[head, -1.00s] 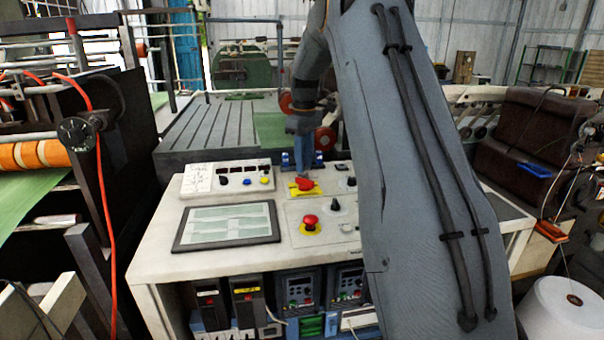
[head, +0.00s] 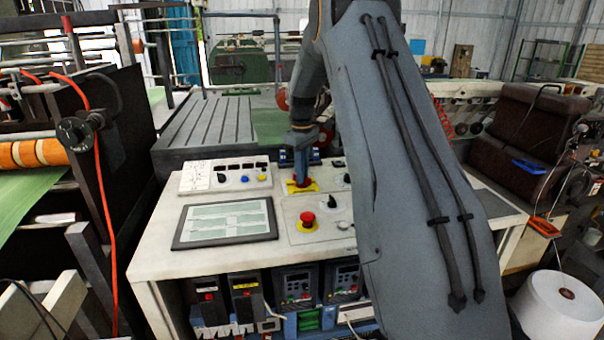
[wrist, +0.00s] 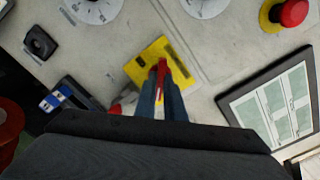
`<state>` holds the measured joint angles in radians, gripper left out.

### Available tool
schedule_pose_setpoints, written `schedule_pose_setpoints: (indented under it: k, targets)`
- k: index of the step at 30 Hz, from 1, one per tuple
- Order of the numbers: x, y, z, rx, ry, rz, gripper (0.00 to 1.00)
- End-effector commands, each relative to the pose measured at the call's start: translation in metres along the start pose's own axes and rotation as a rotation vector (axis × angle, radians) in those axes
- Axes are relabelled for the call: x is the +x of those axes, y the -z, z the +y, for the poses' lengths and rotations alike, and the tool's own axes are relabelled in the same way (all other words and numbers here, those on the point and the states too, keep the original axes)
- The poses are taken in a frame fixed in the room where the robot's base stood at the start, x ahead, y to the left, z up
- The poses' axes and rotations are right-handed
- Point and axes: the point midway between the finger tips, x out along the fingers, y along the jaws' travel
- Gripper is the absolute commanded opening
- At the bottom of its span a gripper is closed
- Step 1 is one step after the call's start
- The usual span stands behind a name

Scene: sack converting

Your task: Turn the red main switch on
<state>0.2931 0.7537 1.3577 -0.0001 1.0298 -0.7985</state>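The red main switch (wrist: 162,72) is a narrow red handle on a yellow plate (wrist: 183,62) on the white control desk. In the head view the switch (head: 303,183) is mostly hidden behind my gripper (head: 299,178), which points down onto it. In the wrist view the two blue fingers of my gripper (wrist: 161,88) lie on either side of the handle, close against it, with red filling the narrow gap between them. The gripper looks shut on the handle. In the wrist view the handle lies roughly in line with the fingers.
A red mushroom button (head: 307,217) on a yellow ring sits just in front of the switch. A black knob (head: 332,202) is beside it. A flat screen (head: 226,222) lies to the left, and a small panel with knobs (head: 226,177) stands behind the screen.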

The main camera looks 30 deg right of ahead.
Motion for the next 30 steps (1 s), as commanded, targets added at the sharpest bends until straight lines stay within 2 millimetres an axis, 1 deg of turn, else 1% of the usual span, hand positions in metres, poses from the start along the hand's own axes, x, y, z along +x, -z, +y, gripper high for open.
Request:
schedule_pose_setpoints:
  k: [8,14,20,30]
  targets:
    - [-0.0002,0.0,-0.0001,0.032,0.001,0.0,0.0]
    - [-0.0004,0.0003,0.0002,0.132,0.0,0.0,0.0]
    - [-0.0006,0.0004,0.0003,0.297,0.0,0.0,0.0]
    - [-0.0011,0.0004,0.0004,0.621,0.0,0.0,0.0]
